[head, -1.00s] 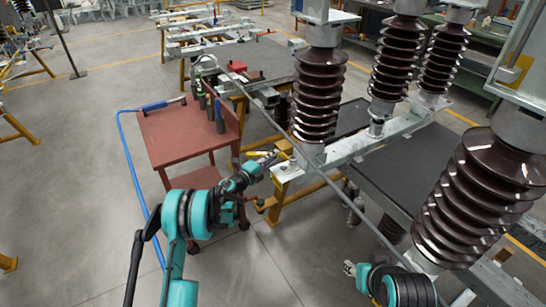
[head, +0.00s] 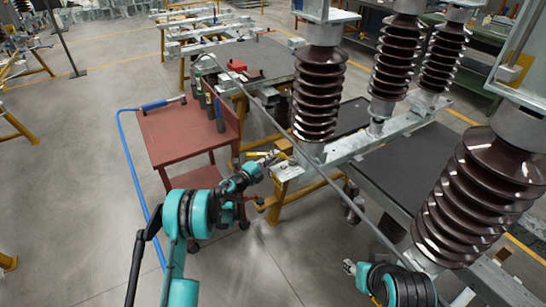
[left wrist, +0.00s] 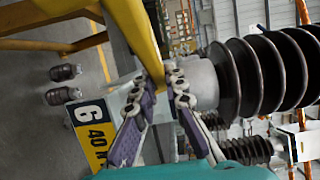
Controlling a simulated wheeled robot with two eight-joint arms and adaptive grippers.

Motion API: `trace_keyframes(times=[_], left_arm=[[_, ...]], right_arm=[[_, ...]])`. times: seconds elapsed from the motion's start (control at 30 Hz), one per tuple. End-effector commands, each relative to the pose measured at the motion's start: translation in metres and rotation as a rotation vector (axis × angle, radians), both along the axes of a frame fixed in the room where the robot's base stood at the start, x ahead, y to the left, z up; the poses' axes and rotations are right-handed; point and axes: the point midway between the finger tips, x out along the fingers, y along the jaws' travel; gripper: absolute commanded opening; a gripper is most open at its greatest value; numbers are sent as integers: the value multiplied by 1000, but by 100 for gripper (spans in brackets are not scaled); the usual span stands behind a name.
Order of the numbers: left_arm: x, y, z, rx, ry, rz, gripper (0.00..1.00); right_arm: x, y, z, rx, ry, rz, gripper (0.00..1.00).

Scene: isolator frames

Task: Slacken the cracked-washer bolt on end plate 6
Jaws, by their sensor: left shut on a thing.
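My left gripper (head: 270,159) is at the near end of the grey frame beam, just below the front brown insulator. In the left wrist view its two purple-padded fingers (left wrist: 168,82) are closed on a yellow bar-shaped thing (left wrist: 138,32), which looks like a tool handle.
A red cart (head: 175,135) with several bottles and a blue-handled tool stands left of the beam. A blue hose (head: 126,150) hangs down its side. Ribbed brown insulators (head: 318,95) rise close to my left gripper. Open floor lies at the left.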

Motion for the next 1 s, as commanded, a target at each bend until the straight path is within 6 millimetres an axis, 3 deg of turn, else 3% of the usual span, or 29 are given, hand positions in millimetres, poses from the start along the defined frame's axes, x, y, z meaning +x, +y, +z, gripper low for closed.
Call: trace_keyframes(times=[1.0], left_arm=[[0,0,-16,0,0,0,0]], right_arm=[[0,0,0,0,0,0,40]])
